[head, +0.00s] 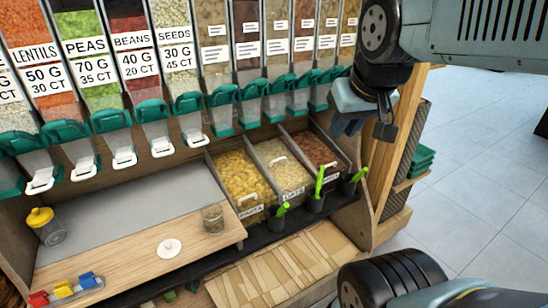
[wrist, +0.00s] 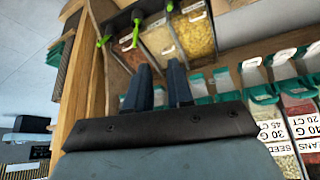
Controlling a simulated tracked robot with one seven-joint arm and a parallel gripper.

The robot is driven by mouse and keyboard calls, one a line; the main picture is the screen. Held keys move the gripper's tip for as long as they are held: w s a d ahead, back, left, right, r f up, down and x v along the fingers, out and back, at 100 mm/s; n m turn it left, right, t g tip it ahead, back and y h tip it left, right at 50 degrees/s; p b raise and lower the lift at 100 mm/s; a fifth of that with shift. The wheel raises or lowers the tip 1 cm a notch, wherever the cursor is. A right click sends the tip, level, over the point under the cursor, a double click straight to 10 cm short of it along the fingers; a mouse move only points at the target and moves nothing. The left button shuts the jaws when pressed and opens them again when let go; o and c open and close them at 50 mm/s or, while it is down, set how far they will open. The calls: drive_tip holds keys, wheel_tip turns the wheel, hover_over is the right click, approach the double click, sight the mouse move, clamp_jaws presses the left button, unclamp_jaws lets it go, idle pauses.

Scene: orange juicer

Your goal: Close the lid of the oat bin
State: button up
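The oat bin (head: 285,179), labelled OATS, is the middle of three wooden bins on the shelf. Its white handle (head: 277,160) sits well behind the label, farther back than the handles on the neighbouring bins. The lid looks clear, and I cannot tell its exact angle. In the wrist view, the oat bin (wrist: 158,38) is just beyond my fingertips. My gripper (head: 364,132) is at the upper right, raised behind and to the right of the bins. In the wrist view, my gripper (wrist: 160,67) has its fingers apart with nothing between them.
The pasta bin (head: 240,177) is left of the oats, a red-filled bin (head: 312,149) right. Cups with green scoops (head: 319,184) stand in front. Dispensers (head: 222,100) line the wall behind. A wooden side panel (head: 402,125) stands right. A jar (head: 213,219) is on the counter.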

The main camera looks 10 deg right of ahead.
drive_tip(key=w+d+f+n+t+h, duration=0.1)
drive_tip(key=w+d+f+n, duration=0.15)
drive_tip(key=w, duration=0.65)
drive_tip(key=w+d+f+n+t, duration=0.1)
drive_tip(key=w+f+n, duration=0.2)
drive_tip(key=w, duration=0.6)
drive_tip(key=n+t+y, duration=0.6)
drive_tip(key=n+t, duration=0.1)
drive_tip(key=n, duration=0.9)
hover_over(279, 162)
drive_tip(key=s+a+f+v, duration=0.1)
drive_tip(key=f+v, duration=0.1)
drive_tip(key=v, duration=0.6)
drive_tip(key=a+f+v, duration=0.1)
drive_tip(key=v, duration=0.7)
wheel_tip(279, 162, down, 34)
drive_tip(key=x, duration=1.3)
drive_tip(key=shift+w+r, duration=0.2)
drive_tip(key=shift+d, duration=0.15)
clamp_jaws()
